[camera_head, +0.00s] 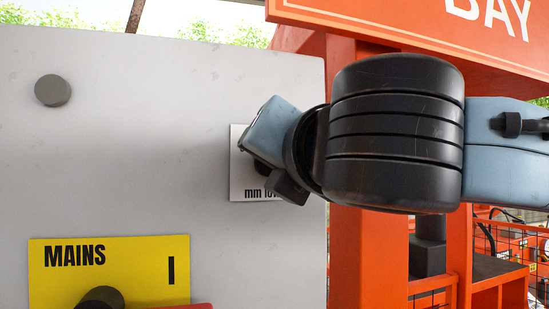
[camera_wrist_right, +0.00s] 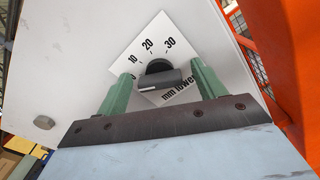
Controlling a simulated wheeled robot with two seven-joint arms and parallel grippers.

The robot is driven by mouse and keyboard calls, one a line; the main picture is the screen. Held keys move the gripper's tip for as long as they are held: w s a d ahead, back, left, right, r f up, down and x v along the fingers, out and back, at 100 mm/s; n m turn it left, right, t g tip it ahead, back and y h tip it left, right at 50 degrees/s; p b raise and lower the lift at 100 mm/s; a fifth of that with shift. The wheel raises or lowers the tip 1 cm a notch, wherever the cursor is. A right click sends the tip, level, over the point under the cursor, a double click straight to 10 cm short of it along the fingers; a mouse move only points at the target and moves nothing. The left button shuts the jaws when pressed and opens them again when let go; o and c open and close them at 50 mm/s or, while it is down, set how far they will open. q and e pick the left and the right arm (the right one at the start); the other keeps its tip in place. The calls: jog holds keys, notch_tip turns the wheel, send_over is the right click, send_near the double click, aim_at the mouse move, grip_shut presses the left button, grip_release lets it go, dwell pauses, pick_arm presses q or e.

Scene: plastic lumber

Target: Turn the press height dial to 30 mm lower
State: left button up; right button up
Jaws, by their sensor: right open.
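The press height dial (camera_wrist_right: 160,79) is a dark knob with a bar grip on a white scale plate (camera_wrist_right: 182,50). The numbers 10, 20 and 30 and the words "mm lower" show in the right wrist view. Which number the dial points to I cannot tell. My right gripper (camera_wrist_right: 160,73) is open, with one green finger on each side of the bar; contact is not clear. In the head view the right gripper (camera_head: 268,166) hides most of the dial and much of the plate (camera_head: 240,176). My left gripper is not in view.
The plate is on a grey panel (camera_head: 150,150). A yellow MAINS label (camera_head: 140,260) with a dark knob (camera_head: 101,298) is at lower left. A round grey button (camera_head: 53,90) is at upper left. An orange frame (camera_head: 355,255) stands right of the panel.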

jog(key=shift+s, duration=0.15)
jog(key=shift+c, duration=0.4)
jog(key=c, duration=0.9)
jog(key=shift+f+m+b, duration=0.15)
jog(key=shift+m+b, duration=2.6)
jog(key=shift+m, duration=1.2)
jog(key=shift+f+m+b, duration=0.15)
jog(key=shift+m+b, duration=2.55)
jog(key=shift+m, duration=1.3)
jog(key=shift+f+m+b, duration=0.15)
jog(key=shift+m+b, duration=2.6)
jog(key=shift+m, duration=1.2)
